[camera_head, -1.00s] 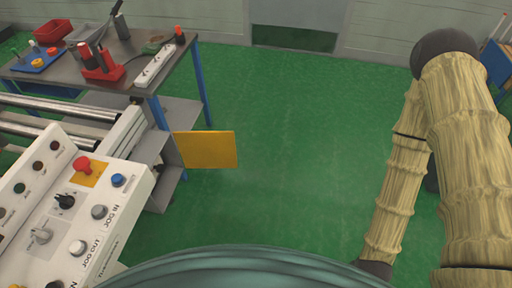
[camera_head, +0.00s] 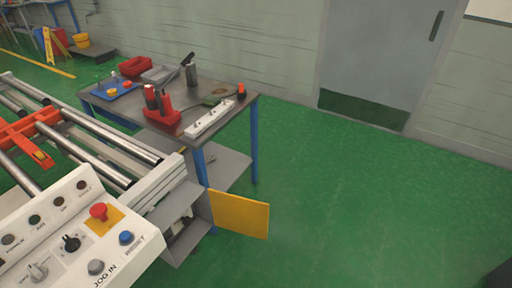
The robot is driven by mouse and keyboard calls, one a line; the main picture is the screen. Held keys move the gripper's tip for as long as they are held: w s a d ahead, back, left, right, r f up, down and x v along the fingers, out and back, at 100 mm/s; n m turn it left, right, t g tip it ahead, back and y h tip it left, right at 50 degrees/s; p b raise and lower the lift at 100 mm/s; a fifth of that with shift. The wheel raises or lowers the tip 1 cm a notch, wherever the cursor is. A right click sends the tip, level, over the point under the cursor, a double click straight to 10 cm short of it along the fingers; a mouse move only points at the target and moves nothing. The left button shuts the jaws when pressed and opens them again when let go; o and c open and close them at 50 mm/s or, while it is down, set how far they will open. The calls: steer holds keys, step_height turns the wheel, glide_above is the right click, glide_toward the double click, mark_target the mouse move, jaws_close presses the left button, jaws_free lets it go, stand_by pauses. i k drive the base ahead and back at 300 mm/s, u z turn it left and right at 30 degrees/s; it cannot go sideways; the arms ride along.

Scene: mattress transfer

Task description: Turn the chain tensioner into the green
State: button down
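I cannot make out the chain tensioner or its green mark in the head view. A yellow panel (camera_head: 240,214) stands swung out like an open door from a grey housing (camera_head: 168,211) at the end of the roller conveyor. The inside of the housing is only partly visible, with small pale and dark shapes too small to tell. My gripper is not in view.
A control console (camera_head: 68,268) with a red button (camera_head: 99,212) fills the lower left. The roller conveyor (camera_head: 112,158) runs behind it. A workbench (camera_head: 222,90) with tools stands beyond the housing. Green floor (camera_head: 350,210) is clear to the right, up to a grey door (camera_head: 382,60).

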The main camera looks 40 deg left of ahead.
mark_target(187, 221)
steer(key=u, duration=0.05)
steer(key=i, duration=3.8)
steer(key=u, duration=4.35)
